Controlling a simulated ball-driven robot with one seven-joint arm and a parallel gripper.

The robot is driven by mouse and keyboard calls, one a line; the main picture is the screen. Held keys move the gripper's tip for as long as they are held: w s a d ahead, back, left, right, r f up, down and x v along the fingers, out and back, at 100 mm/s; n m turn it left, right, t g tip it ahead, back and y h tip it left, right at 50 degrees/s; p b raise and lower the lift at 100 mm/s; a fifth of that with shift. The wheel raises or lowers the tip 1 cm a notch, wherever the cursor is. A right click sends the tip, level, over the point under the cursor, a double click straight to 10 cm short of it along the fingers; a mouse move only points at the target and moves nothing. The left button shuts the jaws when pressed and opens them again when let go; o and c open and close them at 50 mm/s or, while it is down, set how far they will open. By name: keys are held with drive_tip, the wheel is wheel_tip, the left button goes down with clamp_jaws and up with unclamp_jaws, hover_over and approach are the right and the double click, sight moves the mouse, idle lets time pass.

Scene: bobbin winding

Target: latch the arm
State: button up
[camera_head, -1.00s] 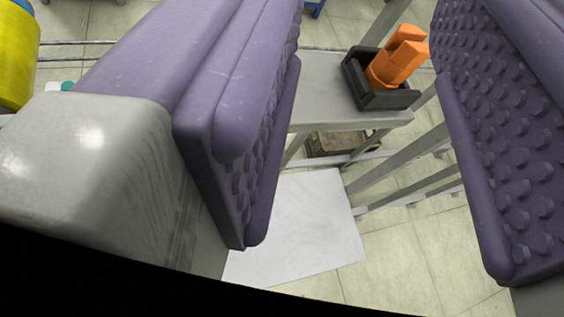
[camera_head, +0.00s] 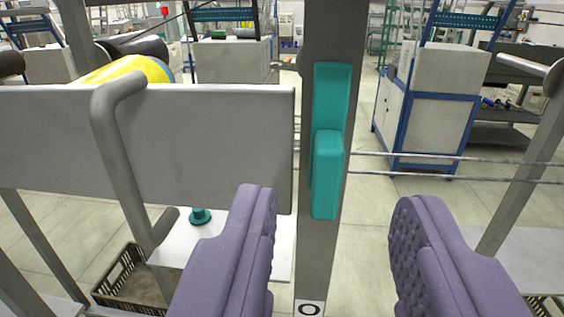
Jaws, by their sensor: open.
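A teal latch (camera_head: 328,150) is mounted upright on a dark grey post (camera_head: 325,260) in the middle of the view. Its lower part stands out as a raised block. A flat grey panel (camera_head: 215,140), perhaps the arm, reaches in from the left and ends just left of the post; I cannot tell whether they touch. A bent grey handle bar (camera_head: 122,160) stands in front of the panel. My gripper (camera_head: 334,198) is open and empty. Its purple padded fingers are in the lower picture, left and right of the post, with the latch seen between and above them.
Behind the panel is a yellow roll (camera_head: 128,70). A dark crate (camera_head: 125,285) sits low at left. Thin rails (camera_head: 440,160) run to the right of the post. A blue-framed cabinet (camera_head: 425,115) stands farther back, with open floor before it.

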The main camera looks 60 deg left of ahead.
sight(331, 163)
drive_tip(key=b+x, duration=0.1)
drive_tip(key=x, duration=0.5)
drive_tip(key=shift+c, duration=0.2)
clamp_jaws()
